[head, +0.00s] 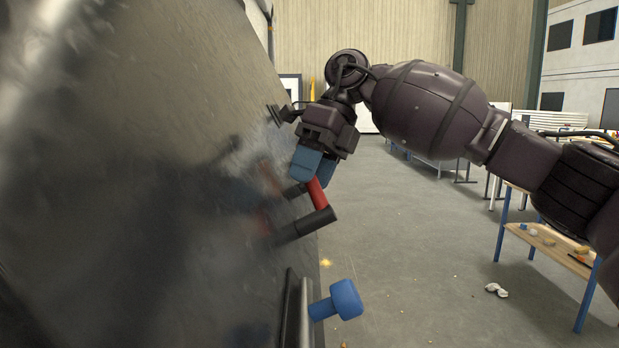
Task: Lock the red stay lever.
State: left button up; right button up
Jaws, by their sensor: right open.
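The red stay lever (317,193) stands out from the dark metal panel (130,150); a black cylindrical piece (308,226) is at its lower end. My right gripper (314,172), with blue fingers, is at the upper part of the lever, open. The fingers overlap the lever in the picture, and I cannot tell whether they touch it. The lever's upper end is hidden behind the fingers. My left gripper is not in view.
A blue knob (340,300) sticks out from the panel's edge below the lever. A wooden-topped table (545,238) with small items stands at the right. The grey floor between is mostly clear, with a crumpled white scrap (496,290) on it.

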jog(key=v, duration=0.9)
jog(key=shift+d+r, duration=0.2)
jog(key=shift+r, duration=0.15)
